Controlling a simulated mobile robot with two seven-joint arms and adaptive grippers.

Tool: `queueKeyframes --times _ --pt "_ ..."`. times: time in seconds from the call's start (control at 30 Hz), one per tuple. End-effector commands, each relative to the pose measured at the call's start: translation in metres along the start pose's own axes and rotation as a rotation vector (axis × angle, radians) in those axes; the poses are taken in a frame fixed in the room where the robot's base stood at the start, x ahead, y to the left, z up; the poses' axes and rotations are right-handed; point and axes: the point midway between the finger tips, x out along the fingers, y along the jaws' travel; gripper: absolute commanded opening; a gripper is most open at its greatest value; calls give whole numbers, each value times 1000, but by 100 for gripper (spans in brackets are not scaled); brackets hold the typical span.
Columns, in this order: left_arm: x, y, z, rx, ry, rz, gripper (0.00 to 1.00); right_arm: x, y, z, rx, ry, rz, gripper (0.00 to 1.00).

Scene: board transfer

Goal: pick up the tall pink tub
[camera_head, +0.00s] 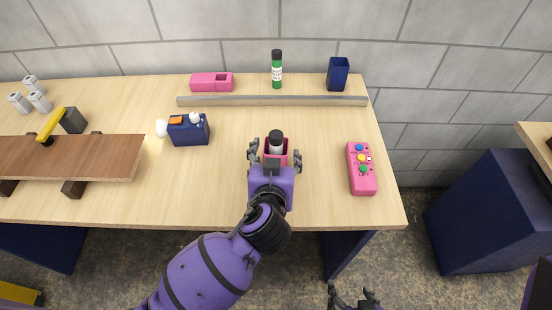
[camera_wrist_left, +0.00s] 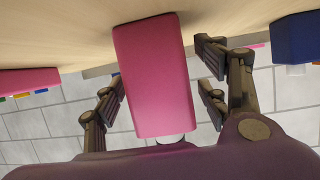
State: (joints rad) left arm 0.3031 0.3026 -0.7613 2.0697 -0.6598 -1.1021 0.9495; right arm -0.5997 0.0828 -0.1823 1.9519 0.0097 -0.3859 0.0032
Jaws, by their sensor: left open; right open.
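The tall pink tub (camera_head: 287,147) stands on the table near its front middle, with a black-capped white bottle (camera_head: 276,138) in it. My left gripper (camera_head: 275,157) is open around the tub, one finger on each side. In the left wrist view the tub (camera_wrist_left: 155,75) fills the space between the fingers of my left gripper (camera_wrist_left: 160,92). A gap shows at the right finger; the left finger is close to the tub's side. The gripper hides the tub's near side in the head view. My right gripper (camera_head: 355,299) is open and empty at the bottom edge, off the table.
A pink remote (camera_head: 362,170) lies to the right, and a dark blue box-shaped device (camera_head: 188,129) to the left. A grey bar (camera_head: 270,101) lies behind the tub. Behind it stand a low pink box (camera_head: 211,80), a green bottle (camera_head: 277,70) and a blue cup (camera_head: 338,73). A brown board (camera_head: 90,158) lies left.

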Motion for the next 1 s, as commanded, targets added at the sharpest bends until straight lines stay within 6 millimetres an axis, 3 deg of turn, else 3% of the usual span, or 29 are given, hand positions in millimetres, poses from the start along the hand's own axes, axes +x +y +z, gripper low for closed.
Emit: queueKeyframes --times 0.2,0.57,0.83,1.0 --pt "1 0 1 0 -2 1 67 2 2 -7 -14 11 -2 67" --pt "1 0 1 0 -1 1 20 1 3 -6 -12 10 1 67" --pt "0 0 -1 0 1 1 19 0 2 -5 -1 7 3 67" --pt "0 -1 -15 1 5 1 19 -3 0 -19 5 28 2 67"
